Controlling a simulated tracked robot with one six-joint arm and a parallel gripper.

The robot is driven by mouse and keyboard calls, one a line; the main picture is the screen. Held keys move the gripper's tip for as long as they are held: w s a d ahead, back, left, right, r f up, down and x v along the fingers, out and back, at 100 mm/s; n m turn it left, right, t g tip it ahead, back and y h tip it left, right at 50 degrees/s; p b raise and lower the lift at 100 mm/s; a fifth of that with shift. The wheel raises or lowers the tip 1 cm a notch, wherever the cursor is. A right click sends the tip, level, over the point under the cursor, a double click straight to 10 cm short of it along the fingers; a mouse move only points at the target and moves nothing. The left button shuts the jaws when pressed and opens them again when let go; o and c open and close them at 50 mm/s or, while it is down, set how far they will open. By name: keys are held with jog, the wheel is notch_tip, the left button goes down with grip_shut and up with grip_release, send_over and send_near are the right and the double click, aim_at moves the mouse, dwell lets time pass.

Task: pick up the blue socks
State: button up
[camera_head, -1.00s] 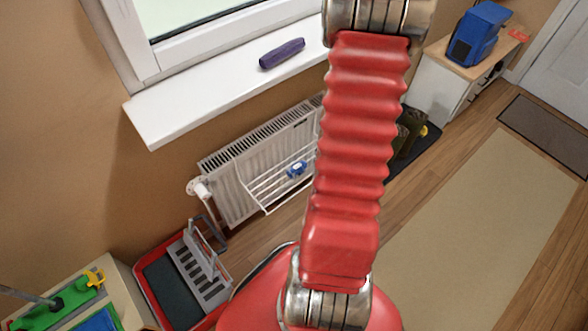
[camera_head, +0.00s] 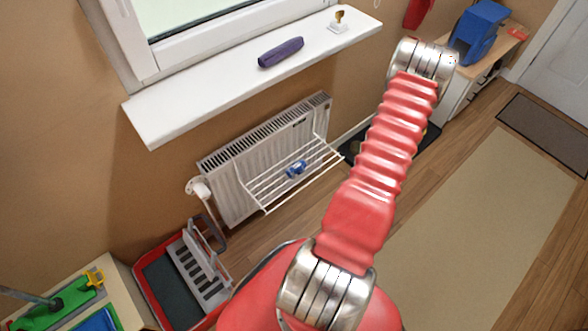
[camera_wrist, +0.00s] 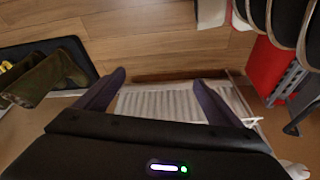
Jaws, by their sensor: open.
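The blue socks (camera_head: 297,168) are a small blue bundle with a pale patch. They lie on the white wire drying rack (camera_head: 262,207) that juts out from the radiator in the head view. My gripper (camera_wrist: 158,76) shows in the wrist view with its two dark fingers spread wide and nothing between them. The white slatted radiator shows beyond and between the fingers there. I cannot make out the socks in the wrist view. The gripper is out of sight in the head view, where only my red arm shows, right of the rack.
A white radiator (camera_head: 228,163) hangs below a windowsill (camera_head: 190,97) bearing a purple item (camera_head: 281,52). A red tray (camera_head: 144,267) with a grey rack stands at lower left. A beige rug (camera_head: 480,220) lies at right.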

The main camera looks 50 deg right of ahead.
notch_tip(320, 180, down, 3)
jog(key=w+a+t, duration=0.2)
jog(key=w+t, duration=0.1)
jog(key=n+t, duration=0.3)
jog(key=t, duration=0.4)
send_near(300, 170)
jog(key=s, duration=0.1)
jog(key=shift+s+a+r, duration=0.2)
jog(key=shift+a, duration=0.05)
jog(key=shift+w+f, duration=0.1)
jog(key=shift+x, duration=4.2)
jog(key=shift+w+d, duration=0.1)
jog(key=shift+x, duration=2.5)
